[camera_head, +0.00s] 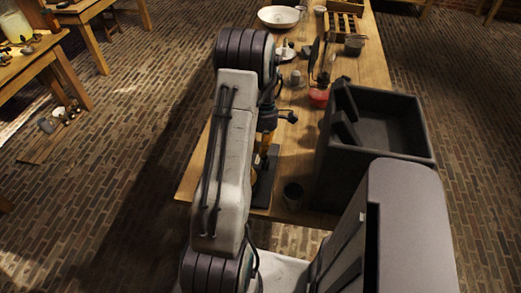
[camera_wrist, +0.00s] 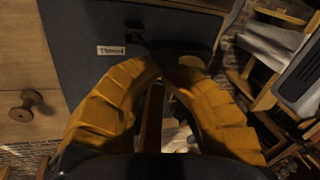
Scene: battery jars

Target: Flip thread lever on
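In the wrist view, a dark panel (camera_wrist: 85,25) carries a small pale label (camera_wrist: 111,50); its lettering is blurred but looks like "Thread". A dark projecting shape (camera_wrist: 150,38), perhaps the lever, lies right of the label and is too dark to read its position. My gripper (camera_wrist: 164,66) has yellow fingers that arch inward, with tips together just below that shape. I see nothing clearly held between the tips. In the head view, my arm mostly hides the gripper, above the near part of the workbench (camera_head: 290,150).
A large dark open box (camera_head: 385,125) stands right of my arm on the bench. A red item (camera_head: 318,97) and a white bowl (camera_head: 279,16) sit farther back.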

